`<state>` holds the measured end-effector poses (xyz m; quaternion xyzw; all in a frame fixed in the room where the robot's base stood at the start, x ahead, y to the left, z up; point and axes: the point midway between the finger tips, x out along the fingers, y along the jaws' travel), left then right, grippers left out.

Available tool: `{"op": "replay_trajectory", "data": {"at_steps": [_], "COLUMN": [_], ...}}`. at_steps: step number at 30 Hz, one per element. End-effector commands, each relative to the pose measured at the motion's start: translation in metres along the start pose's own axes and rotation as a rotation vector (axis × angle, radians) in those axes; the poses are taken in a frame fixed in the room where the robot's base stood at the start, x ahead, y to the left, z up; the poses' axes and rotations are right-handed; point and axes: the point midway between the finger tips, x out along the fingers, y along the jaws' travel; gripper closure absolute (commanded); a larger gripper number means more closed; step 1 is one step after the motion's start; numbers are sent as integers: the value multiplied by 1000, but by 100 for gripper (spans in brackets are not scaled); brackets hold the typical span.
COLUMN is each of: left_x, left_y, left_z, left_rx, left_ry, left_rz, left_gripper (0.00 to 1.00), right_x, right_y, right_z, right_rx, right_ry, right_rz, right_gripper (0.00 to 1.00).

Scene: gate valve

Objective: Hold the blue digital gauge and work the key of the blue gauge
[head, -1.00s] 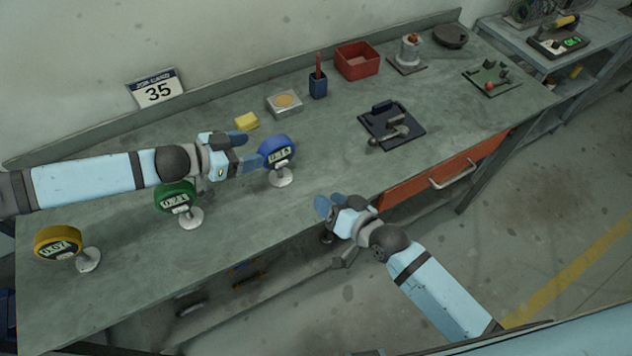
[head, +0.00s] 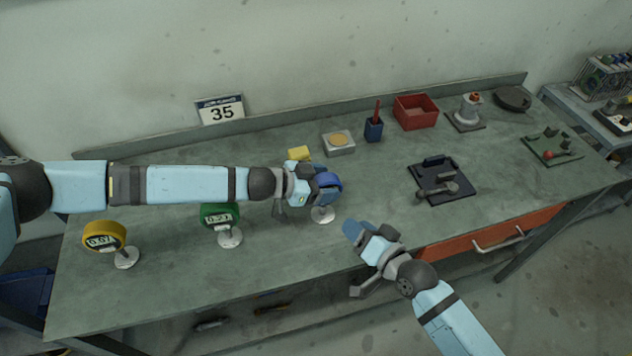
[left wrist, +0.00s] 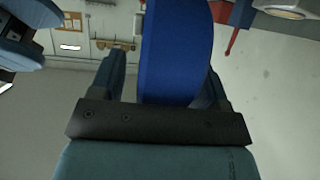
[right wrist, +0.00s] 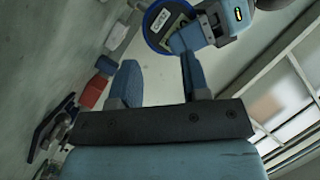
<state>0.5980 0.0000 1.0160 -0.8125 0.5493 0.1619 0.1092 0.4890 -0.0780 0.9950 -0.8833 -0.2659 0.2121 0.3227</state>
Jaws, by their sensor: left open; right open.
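The blue digital gauge (head: 336,184) stands on a white round foot (head: 323,215) on the bench, partly hidden by my left gripper (head: 327,186). In the left wrist view the blue gauge's body (left wrist: 176,55) lies between the two open fingers of my left gripper (left wrist: 160,80). I cannot tell whether the fingers touch it. In the right wrist view the gauge's round face (right wrist: 165,22) shows beyond my right gripper (right wrist: 153,82), with the left gripper in front of part of it. My right gripper (head: 361,238) is open and empty, in front of the gauge and to its right. The key is not discernible.
A green gauge (head: 220,216) and a yellow gauge (head: 104,236) stand to the left on the bench. A yellow block (head: 300,153), a grey box (head: 338,143) and a blue cup (head: 374,129) are behind. A black fixture (head: 441,180) stands to the right.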

Motion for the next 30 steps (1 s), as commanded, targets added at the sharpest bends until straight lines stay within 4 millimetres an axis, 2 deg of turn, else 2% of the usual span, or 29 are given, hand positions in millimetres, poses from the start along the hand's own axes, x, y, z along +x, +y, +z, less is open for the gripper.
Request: {"op": "replay_trajectory", "data": {"at_steps": [6, 8, 15, 21, 30], "left_x": [0, 0, 0, 0, 0], "left_y": [0, 0, 0, 0, 0], "left_z": [0, 0, 0, 0, 0], "left_rx": [0, 0, 0, 0, 0], "left_ry": [0, 0, 0, 0, 0], "left_rz": [0, 0, 0, 0, 0], "left_gripper": [31, 42, 97, 97, 97], "right_x": [0, 0, 0, 0, 0], "right_y": [0, 0, 0, 0, 0], "right_z": [0, 0, 0, 0, 0], "right_rx": [0, 0, 0, 0, 0], "right_ry": [0, 0, 0, 0, 0], "right_rz": [0, 0, 0, 0, 0], "right_gripper": [57, 57, 57, 100, 100]}}
